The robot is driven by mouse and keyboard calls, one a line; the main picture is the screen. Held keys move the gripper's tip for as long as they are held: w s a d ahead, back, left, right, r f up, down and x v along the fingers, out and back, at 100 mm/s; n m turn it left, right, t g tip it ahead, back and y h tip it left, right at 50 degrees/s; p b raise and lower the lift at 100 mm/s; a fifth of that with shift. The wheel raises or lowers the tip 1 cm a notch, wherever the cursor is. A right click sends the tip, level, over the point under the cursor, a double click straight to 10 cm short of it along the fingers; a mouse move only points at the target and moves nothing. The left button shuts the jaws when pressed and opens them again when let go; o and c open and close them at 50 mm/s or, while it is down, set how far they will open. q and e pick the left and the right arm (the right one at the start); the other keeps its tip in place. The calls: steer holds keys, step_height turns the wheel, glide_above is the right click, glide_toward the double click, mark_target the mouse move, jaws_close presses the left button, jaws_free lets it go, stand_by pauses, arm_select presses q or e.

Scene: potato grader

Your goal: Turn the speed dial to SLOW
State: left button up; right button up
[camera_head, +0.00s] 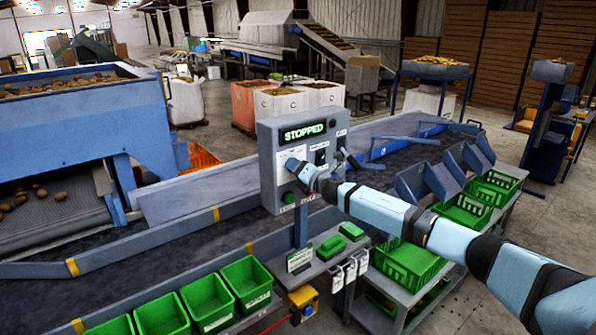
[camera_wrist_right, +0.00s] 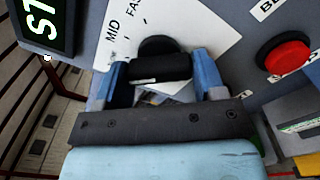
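The grey control box (camera_head: 268,150) stands beside the conveyor, and its display (camera_head: 303,131) reads STOPPED. Its white dial plate (camera_head: 283,157) faces me; MID and FAST show on the plate in the wrist view (camera_wrist_right: 190,22), but SLOW is not readable. The black speed dial (camera_wrist_right: 158,46) is between the two blue fingers of my right gripper (camera_wrist_right: 162,82), at the box front in the head view (camera_head: 304,172). The fingers stand apart around the dial; whether they press on it is unclear. Which way the dial points is hidden. My left gripper is not in view.
A red button (camera_wrist_right: 284,56) is right of the dial in the wrist view. A green button (camera_head: 288,198) is low on the box. A shelf (camera_head: 318,262) with green blocks is below the box. Green crates (camera_head: 408,262) stand beneath my right arm.

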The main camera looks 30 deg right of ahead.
steer(key=o, duration=0.3)
steer(key=shift+o, duration=0.2)
steer(key=shift+s, duration=0.15)
steer(key=s+d+b, duration=0.1)
steer(key=s+b, duration=0.2)
steer(key=s, duration=1)
steer(key=shift+s, duration=0.25)
steer(key=s+a+f+m+g+y, duration=0.1)
steer(key=s+a+f+m, duration=0.3)
steer(key=a+f, duration=0.35)
steer(key=s+a+f+m+g, duration=0.25)
steer(key=s+a+f, duration=0.3)
steer(key=f, duration=0.35)
steer(key=s+a+f+m+y, duration=0.1)
steer(key=s+a+f+m, duration=0.3)
steer(key=a+f, duration=0.35)
steer(key=s+a+f+m+g, duration=0.1)
steer(key=s+a+f+m, duration=0.2)
steer(key=s, duration=0.4)
steer(key=s+a+f+m+g, duration=0.1)
steer(key=s+a+f+m, duration=0.3)
steer(key=s+m, duration=0.2)
steer(key=s+a+f+m+g, duration=0.1)
steer(key=s+a+f+m, duration=0.2)
steer(key=s, duration=0.6)
steer(key=shift+a+f+m, duration=0.15)
steer(key=shift+f+m, duration=0.7)
